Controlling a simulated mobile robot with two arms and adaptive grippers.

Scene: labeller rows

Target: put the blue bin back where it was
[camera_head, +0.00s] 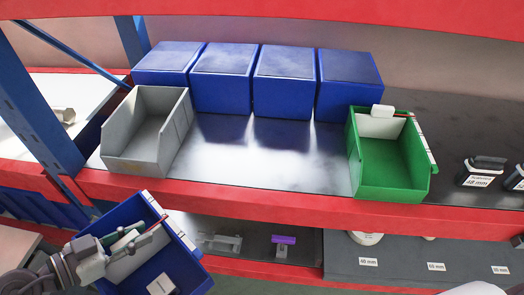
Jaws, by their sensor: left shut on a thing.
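The blue bin (185,268) is at the lower left, tilted, in front of the lower shelf. My left gripper (128,240) is shut on it at its upper left side; the exact contact is partly hidden. A pale block (161,285) shows inside the bin. On the upper shelf (270,160), a grey bin (135,160) stands at the left and a green bin (390,180) at the right. Bare dark shelf surface lies between them. My right gripper is not in view.
Several closed blue boxes (222,85) stand in a row at the back of the shelf. A red front beam (290,205) runs along the shelf edge. A blue post (35,105) stands at the left. Black-handled items (485,170) sit at the right.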

